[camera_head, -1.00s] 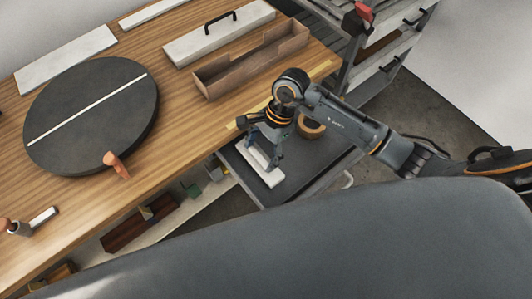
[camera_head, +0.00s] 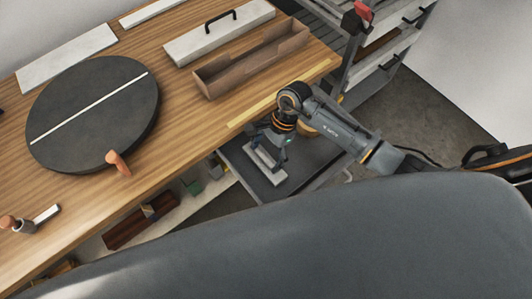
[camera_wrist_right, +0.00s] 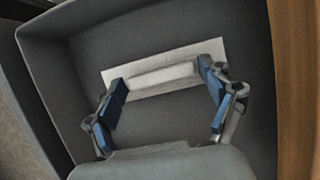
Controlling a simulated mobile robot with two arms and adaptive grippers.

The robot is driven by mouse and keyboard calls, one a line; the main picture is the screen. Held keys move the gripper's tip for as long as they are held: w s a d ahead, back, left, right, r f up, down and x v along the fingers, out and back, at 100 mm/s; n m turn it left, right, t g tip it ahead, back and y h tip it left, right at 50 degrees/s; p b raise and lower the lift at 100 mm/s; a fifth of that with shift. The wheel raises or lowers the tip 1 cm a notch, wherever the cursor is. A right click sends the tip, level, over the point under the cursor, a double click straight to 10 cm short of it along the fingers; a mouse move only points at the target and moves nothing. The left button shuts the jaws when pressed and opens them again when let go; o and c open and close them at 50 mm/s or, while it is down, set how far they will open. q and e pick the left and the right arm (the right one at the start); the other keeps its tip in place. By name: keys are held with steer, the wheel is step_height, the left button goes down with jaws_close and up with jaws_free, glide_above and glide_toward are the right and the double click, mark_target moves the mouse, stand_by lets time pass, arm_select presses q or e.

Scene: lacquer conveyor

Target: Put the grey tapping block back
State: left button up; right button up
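The grey tapping block (camera_head: 264,163) is a pale slab with a raised bar-like grip, lying in a dark grey tray (camera_head: 237,157) below the table edge. In the right wrist view the block (camera_wrist_right: 110,76) lies across the tray floor, its raised bar between my fingertips. My right gripper (camera_head: 270,146) reaches down over the block. In the wrist view the right gripper (camera_wrist_right: 163,82) has its blue-padded fingers spread wide at the two ends of the bar. Whether the pads touch the bar is hard to tell. My left gripper is out of view.
The wooden table (camera_head: 190,125) holds a dark round disc (camera_head: 90,115), a brown open trough (camera_head: 250,62) and a pale lidded box (camera_head: 215,35). A round wooden piece (camera_head: 307,130) is partly hidden behind my right arm. A shelf rack (camera_head: 390,45) stands at the back right.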

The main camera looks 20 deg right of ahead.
steer(key=shift+o, duration=0.5)
steer(key=shift+r, duration=0.15)
steer(key=shift+w+r, duration=0.1)
steer(key=shift+r, duration=0.1)
steer(key=b+v, duration=0.1)
steer(key=v, duration=1)
steer(key=shift+r, duration=0.35)
steer(key=shift+d, duration=0.15)
steer(key=shift+f, duration=0.1)
